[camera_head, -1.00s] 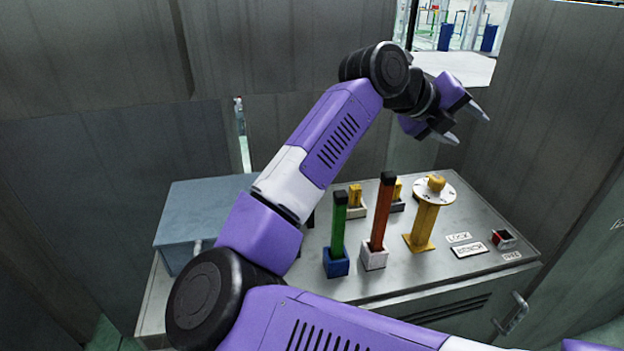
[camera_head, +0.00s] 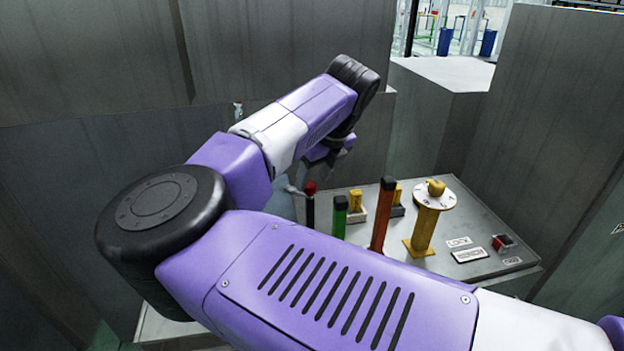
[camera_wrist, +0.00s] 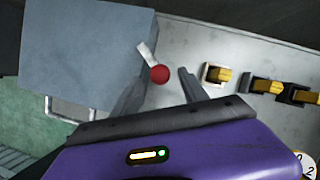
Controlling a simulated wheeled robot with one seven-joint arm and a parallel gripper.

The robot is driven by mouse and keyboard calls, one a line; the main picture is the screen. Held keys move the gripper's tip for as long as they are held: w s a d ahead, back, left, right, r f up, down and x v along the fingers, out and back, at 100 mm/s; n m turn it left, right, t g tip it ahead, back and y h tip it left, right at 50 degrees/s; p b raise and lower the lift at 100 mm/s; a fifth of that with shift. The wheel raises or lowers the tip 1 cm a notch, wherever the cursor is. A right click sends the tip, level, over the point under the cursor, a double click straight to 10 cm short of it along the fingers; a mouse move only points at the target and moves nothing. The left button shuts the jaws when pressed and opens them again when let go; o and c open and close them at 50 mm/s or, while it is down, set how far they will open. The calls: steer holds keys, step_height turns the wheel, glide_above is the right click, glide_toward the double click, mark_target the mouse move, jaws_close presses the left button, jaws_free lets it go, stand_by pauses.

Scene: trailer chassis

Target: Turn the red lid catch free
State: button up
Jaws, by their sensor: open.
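The red catch shows in the wrist view as a red round knob (camera_wrist: 159,74) with a pale lever (camera_wrist: 147,53) beside it, at the right edge of a blue-grey box (camera_wrist: 85,45). In the head view the red knob (camera_head: 310,187) tops a dark post. My gripper (camera_wrist: 161,76) is open, with one finger on each side of the knob in the wrist view. I cannot tell whether the fingers are level with it or above it; no contact shows. In the head view my arm hides most of the box and much of the gripper.
A red button (camera_head: 503,243) sits farther right. Tall grey walls enclose the bench.

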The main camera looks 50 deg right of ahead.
steer(key=shift+x, duration=1.1)
jaws_close()
stand_by(0.7)
